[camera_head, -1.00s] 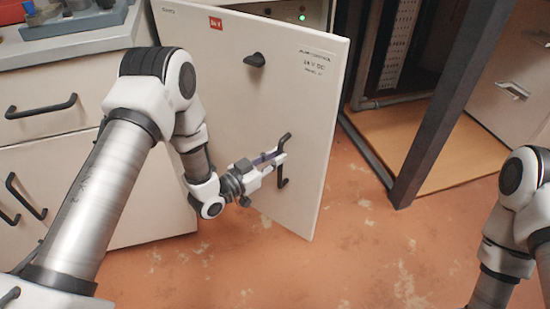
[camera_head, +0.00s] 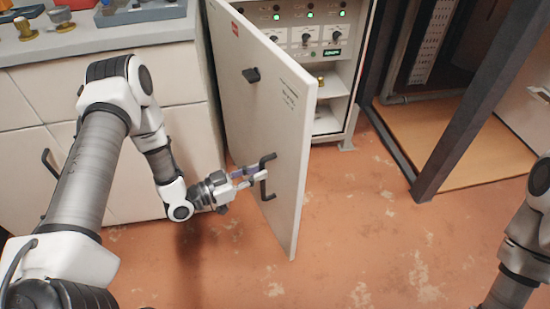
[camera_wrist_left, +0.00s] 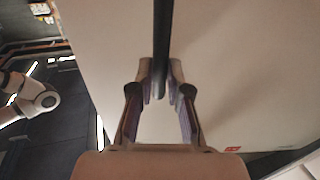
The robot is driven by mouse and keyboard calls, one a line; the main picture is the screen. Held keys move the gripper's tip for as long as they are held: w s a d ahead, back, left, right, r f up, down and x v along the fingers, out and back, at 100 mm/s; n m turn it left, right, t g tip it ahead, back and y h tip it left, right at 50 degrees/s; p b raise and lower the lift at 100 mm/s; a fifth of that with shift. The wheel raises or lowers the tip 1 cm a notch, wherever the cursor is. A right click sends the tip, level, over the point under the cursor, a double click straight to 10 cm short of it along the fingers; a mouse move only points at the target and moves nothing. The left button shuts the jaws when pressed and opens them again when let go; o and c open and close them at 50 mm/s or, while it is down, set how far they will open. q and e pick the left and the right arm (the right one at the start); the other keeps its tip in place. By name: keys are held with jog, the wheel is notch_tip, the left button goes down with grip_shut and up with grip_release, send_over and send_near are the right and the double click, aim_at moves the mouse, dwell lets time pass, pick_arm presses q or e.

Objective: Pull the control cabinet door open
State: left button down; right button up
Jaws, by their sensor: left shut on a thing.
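The control cabinet door (camera_head: 250,120) is a cream panel standing partly open, hinged on its left, with a dark latch knob (camera_head: 251,75) near its top. A black bar handle (camera_head: 267,176) sits near its free edge, and it also shows in the left wrist view (camera_wrist_left: 162,40). My left gripper (camera_head: 259,176) is shut on the handle; in the left wrist view its fingers (camera_wrist_left: 160,88) lie on either side of the bar. The cabinet (camera_head: 325,60) shows its inside, with knobs, green lamps and shelves. My right arm is at the right edge; its gripper is out of view.
A drawer unit (camera_head: 150,130) with a worktop bearing small fittings stands left of the door. A dark metal frame (camera_head: 455,120) over a wooden board (camera_head: 450,140) stands to the right. The orange floor (camera_head: 350,220) in front of the door is clear.

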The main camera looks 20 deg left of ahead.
pick_arm(q)
jog(key=shift+a, duration=0.15)
jog(key=c, duration=1.1)
grip_release()
jog(key=shift+c, duration=0.2)
jog(key=v, duration=1.2)
